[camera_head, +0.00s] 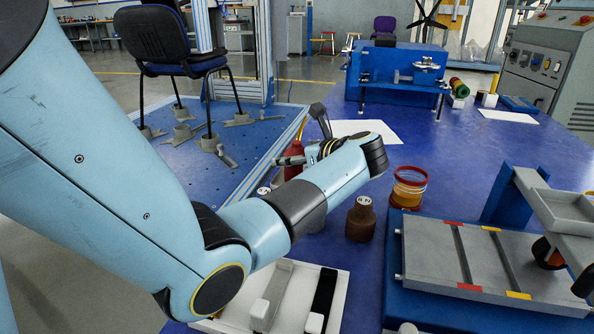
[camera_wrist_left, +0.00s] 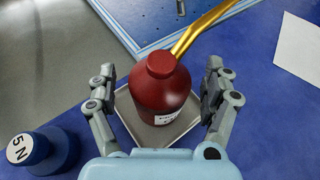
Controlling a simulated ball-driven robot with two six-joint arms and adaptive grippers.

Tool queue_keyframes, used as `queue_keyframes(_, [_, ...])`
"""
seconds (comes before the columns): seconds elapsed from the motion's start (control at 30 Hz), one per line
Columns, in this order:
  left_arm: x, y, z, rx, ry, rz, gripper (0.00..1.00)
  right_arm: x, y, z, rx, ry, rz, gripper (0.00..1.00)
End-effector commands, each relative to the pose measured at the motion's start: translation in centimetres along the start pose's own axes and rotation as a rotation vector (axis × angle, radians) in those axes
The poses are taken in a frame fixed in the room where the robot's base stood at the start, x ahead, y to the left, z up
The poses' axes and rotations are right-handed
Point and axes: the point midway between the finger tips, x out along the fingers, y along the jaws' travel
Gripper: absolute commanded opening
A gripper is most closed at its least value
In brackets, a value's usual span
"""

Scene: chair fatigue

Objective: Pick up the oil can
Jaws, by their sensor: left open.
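The oil can is a dark red bottle with a white label and a long golden spout. In the left wrist view the oil can (camera_wrist_left: 160,92) stands upright on a grey square tray (camera_wrist_left: 128,112), its spout pointing up and right. My left gripper (camera_wrist_left: 160,95) is open, with one finger on each side of the can and gaps visible on both sides. In the head view the oil can (camera_head: 293,152) is mostly hidden behind my left gripper (camera_head: 306,138) and wrist. My right gripper is not in view.
A blue 5 N weight (camera_wrist_left: 42,152) stands left of the tray. A brown weight (camera_head: 361,222) and an orange-red ringed stack (camera_head: 409,188) stand near my left forearm. A grey-blue test rig (camera_head: 430,270) is at right. White sheets (camera_head: 362,130) lie on the blue table.

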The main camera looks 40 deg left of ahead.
Motion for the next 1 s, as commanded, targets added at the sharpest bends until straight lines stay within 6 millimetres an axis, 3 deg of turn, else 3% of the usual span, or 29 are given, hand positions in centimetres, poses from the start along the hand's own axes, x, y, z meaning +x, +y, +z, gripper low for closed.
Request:
queue_keyframes(0.17, [-0.06,-0.02,0.09,-0.001,0.000,0.000,0.83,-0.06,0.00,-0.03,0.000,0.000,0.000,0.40])
queue_keyframes(0.77, [-0.08,0.01,0.03,0.000,0.000,0.000,0.04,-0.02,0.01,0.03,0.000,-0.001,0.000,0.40])
queue_keyframes(1.0, [-0.11,-0.02,0.19,-0.001,-0.001,0.000,0.03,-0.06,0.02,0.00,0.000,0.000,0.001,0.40])
